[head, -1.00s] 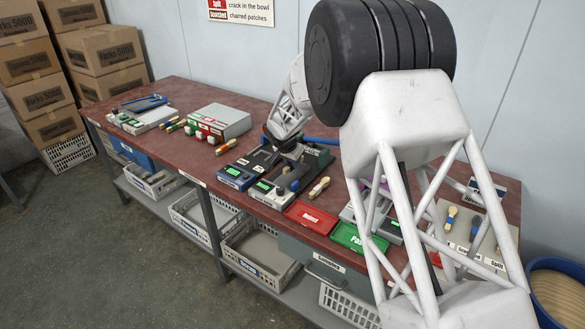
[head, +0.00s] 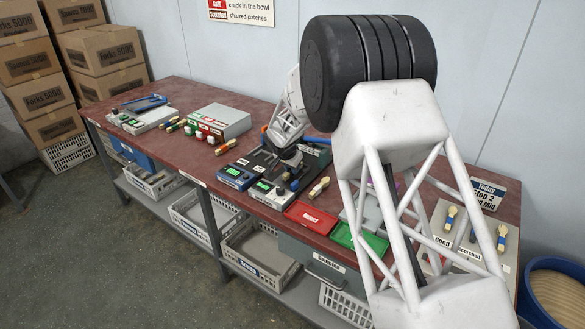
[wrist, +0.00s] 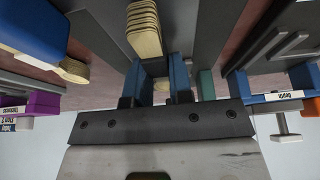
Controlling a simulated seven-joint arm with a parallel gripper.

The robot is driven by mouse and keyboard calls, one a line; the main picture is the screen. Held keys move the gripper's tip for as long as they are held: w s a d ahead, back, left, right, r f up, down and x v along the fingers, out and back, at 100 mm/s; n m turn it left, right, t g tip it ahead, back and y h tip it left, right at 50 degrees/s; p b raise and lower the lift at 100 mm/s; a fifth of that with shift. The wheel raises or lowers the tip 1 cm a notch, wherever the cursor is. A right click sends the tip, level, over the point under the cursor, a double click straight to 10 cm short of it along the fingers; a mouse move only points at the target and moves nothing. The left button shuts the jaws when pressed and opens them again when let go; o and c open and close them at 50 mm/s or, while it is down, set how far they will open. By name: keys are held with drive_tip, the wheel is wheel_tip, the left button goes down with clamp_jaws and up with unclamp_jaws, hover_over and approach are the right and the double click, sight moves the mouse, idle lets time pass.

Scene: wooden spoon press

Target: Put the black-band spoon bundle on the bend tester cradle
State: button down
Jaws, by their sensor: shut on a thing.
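In the wrist view, my gripper (wrist: 160,82) has its blue fingers shut on a bundle of pale wooden spoons (wrist: 145,30). The stacked ends stick out beyond the fingers, and pale wood shows between them. In the head view, my gripper (head: 290,160) is low over the dark testing equipment at the middle of the bench, and the held bundle is hard to make out. I cannot clearly pick out the cradle or tell whether the bundle touches it.
Another wooden bundle (head: 318,187) lies right of the testers. Two control boxes with green displays (head: 266,188) stand in front of my gripper. A red tray (head: 310,217) and a green tray (head: 357,243) lie to the right. A grey box (head: 215,121) stands left.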

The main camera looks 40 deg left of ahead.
drive_tip(key=shift+f, duration=0.15)
drive_tip(key=c, duration=1)
unclamp_jaws()
drive_tip(key=v, duration=1.2)
drive_tip(key=shift+w+r, duration=0.1)
drive_tip(key=shift+r, duration=0.15)
